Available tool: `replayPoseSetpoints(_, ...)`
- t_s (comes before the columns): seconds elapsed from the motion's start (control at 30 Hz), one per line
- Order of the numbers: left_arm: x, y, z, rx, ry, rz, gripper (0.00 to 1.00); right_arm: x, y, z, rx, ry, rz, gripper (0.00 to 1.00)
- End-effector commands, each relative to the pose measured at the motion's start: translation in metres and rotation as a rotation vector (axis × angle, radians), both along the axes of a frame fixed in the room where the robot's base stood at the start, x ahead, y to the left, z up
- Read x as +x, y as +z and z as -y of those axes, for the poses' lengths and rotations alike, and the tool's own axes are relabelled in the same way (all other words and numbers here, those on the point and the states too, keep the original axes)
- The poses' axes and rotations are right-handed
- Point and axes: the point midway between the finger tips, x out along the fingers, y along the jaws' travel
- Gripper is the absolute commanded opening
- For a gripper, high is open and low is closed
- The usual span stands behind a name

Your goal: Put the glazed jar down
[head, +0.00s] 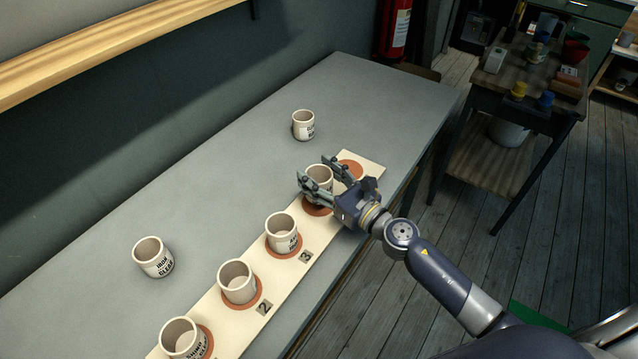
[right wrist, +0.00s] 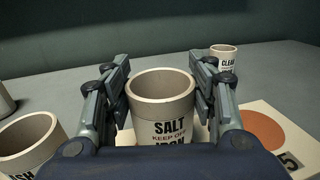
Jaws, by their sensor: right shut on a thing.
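My right gripper (head: 322,178) is shut on a cream jar (head: 319,176), one finger on each side. In the right wrist view the held jar (right wrist: 162,108) stands upright, is empty-looking inside and reads "SALT KEEP OFF IRON". It is over a terracotta disc (head: 314,211) on the long cream board (head: 216,312); I cannot tell whether its base touches. The end disc (head: 352,167) is bare; in the wrist view this disc (right wrist: 264,131) is beside the number 5. My left gripper is not in view.
Jars stand on the board's other discs: one (head: 282,233) by 3, one (head: 238,281) by 2, one (head: 183,339) at the near end.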

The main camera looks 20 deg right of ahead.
Motion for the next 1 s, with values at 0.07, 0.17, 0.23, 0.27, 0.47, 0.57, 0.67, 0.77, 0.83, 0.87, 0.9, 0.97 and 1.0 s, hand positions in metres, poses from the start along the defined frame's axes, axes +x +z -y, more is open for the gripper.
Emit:
replayPoseSetpoints(0.07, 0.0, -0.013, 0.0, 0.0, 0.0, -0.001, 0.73, -0.001, -0.018, -0.001, 0.006, -0.002, -0.004, 0.24)
replayPoseSetpoints(0.17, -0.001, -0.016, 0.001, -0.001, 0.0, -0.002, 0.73, -0.001, -0.026, 0.0, 0.004, -0.002, -0.002, 0.24)
replayPoseSetpoints(0.23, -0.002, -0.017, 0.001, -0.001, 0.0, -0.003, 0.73, -0.001, -0.028, -0.001, 0.003, 0.0, -0.001, 0.24)
replayPoseSetpoints(0.27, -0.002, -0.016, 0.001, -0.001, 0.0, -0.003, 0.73, -0.001, -0.027, -0.001, 0.002, 0.001, -0.001, 0.24)
replayPoseSetpoints(0.47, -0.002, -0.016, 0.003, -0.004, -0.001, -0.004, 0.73, -0.001, -0.027, 0.0, 0.001, 0.001, 0.0, 0.24)
replayPoseSetpoints(0.57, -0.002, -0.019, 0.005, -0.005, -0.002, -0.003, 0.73, -0.001, -0.03, 0.0, 0.0, 0.001, -0.001, 0.24)
replayPoseSetpoints(0.67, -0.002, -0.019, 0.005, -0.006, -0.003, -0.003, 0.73, -0.001, -0.03, 0.0, 0.0, 0.001, -0.001, 0.66)
replayPoseSetpoints(0.77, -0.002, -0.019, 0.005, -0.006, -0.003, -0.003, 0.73, -0.001, -0.03, 0.0, -0.001, 0.001, -0.002, 0.72)
replayPoseSetpoints(0.83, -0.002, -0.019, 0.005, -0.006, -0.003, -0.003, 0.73, -0.001, -0.03, 0.0, 0.0, 0.0, -0.002, 0.72)
replayPoseSetpoints(0.87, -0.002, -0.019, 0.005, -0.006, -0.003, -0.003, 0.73, -0.001, -0.03, 0.0, -0.001, 0.001, -0.002, 0.72)
replayPoseSetpoints(0.9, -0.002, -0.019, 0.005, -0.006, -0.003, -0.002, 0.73, -0.001, -0.03, 0.0, -0.001, 0.0, -0.002, 0.72)
replayPoseSetpoints(0.97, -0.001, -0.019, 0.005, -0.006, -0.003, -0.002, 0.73, -0.001, -0.03, 0.0, -0.001, 0.0, -0.002, 0.72)
replayPoseSetpoints(1.0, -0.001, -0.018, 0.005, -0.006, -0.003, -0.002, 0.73, -0.001, -0.03, 0.0, -0.001, 0.0, -0.002, 0.72)
